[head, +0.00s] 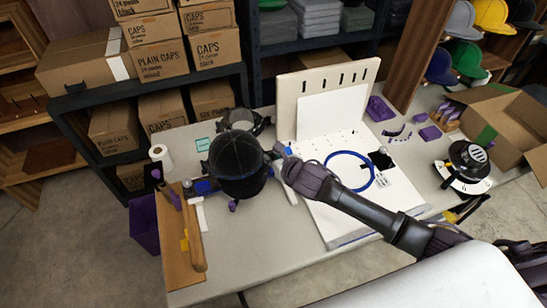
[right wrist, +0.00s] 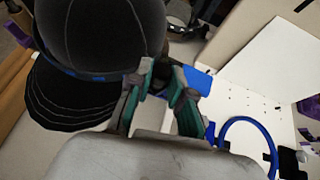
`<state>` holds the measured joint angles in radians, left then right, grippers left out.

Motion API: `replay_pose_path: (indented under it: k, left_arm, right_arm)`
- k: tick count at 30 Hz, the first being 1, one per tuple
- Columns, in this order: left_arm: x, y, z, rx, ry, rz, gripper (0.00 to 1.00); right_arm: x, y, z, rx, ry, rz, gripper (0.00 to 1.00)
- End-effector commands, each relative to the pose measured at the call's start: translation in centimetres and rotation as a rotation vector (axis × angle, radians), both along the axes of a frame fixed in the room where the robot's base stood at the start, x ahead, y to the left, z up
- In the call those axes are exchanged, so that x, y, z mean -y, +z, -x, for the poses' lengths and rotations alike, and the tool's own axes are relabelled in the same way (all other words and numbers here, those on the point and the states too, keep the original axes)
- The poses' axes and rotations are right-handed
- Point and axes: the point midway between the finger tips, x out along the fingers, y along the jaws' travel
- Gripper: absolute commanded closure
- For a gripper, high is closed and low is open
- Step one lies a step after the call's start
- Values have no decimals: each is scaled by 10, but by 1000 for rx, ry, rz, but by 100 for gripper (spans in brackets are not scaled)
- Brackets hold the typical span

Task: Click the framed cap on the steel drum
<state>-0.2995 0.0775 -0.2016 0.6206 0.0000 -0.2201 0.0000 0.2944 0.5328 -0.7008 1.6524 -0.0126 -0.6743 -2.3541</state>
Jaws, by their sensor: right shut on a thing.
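A black cap (head: 237,155) with its brim shows on the left half of the table in the head view. In the right wrist view the cap (right wrist: 100,35) fills the upper left, brim down-left, with a blue band of the frame (right wrist: 68,72) along its lower edge. My right gripper (head: 284,163) is at the cap's right side. In the right wrist view its fingers (right wrist: 160,90) are close to the cap's edge and closed on part of the frame; the gripped part is mostly hidden. I cannot make out the steel drum; the cap may cover it. My left gripper is not in view.
A white board (head: 335,180) with a blue ring (head: 350,171) lies right of the cap. A paper roll (head: 160,156), a wooden board (head: 182,240) and a purple bin (head: 144,223) are at the left. Another black cap (head: 468,158) stands at the right. Boxes fill the shelves behind.

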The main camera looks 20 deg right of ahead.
Motion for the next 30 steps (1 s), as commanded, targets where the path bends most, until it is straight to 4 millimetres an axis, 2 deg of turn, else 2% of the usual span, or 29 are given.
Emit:
replay_pose_path:
  k: [5, 17, 30]
  left_arm:
    - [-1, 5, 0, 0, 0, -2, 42]
    - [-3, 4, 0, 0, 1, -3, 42]
    - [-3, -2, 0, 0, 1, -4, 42]
  right_arm:
    - [-1, 3, -1, 4, 2, 0, 100]
    - [-1, 1, -1, 5, 1, -1, 100]
    - [-2, -11, -1, 4, 2, -1, 100]
